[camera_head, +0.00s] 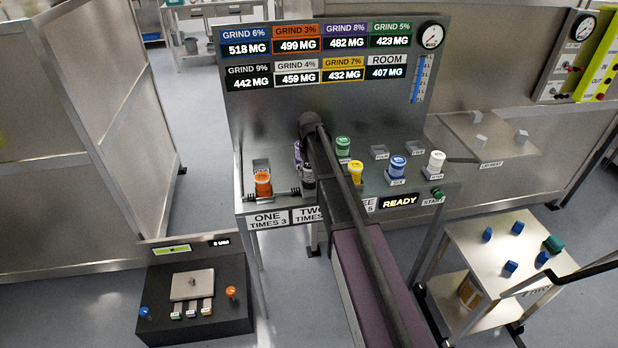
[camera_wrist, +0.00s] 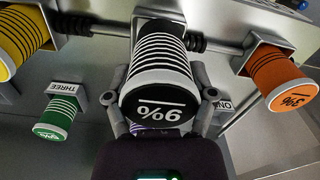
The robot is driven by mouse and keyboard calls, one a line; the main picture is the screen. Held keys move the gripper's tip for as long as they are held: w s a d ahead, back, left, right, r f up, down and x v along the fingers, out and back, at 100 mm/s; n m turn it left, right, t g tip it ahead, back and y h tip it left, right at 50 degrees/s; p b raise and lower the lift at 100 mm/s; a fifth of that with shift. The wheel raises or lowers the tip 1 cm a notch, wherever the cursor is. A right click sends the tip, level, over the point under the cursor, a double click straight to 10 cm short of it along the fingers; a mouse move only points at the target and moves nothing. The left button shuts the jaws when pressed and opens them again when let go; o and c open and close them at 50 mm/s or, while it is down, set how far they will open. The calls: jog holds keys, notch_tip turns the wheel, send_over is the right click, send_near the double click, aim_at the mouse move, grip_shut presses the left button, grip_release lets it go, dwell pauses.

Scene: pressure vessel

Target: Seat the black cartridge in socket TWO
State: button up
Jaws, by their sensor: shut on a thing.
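The black cartridge (camera_wrist: 161,97), white-striped and marked 9%, fills the middle of the wrist view. My gripper (camera_wrist: 160,88) is shut on it, one finger on each side. Its far end meets the metal bar with black couplings, at the middle place between the orange and yellow cartridges; that end is hidden, so I cannot tell how deep it sits. In the head view the black cartridge (camera_head: 307,173) shows partly beside my arm, above the TWO label (camera_head: 307,213). Socket TWO itself is hidden.
An orange cartridge (camera_head: 263,184) stands at ONE. A yellow one (camera_head: 355,171) is right of my arm, with green (camera_head: 343,147), blue (camera_head: 397,167) and white (camera_head: 436,161) ones around. A purple one (camera_head: 298,151) is close behind the black one. The display (camera_head: 400,201) reads READY.

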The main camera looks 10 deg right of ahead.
aim_at(310, 176)
jog(key=shift+w+d, duration=0.15)
jog(key=shift+w, duration=0.45)
jog(key=shift+f+b, duration=1.8)
jog(key=shift+f, duration=0.05)
jog(key=shift+f, duration=0.1)
jog(key=o, duration=1.2)
jog(key=shift+o, duration=0.2)
notch_tip(310, 176, up, 12)
jog(key=p, duration=1.2)
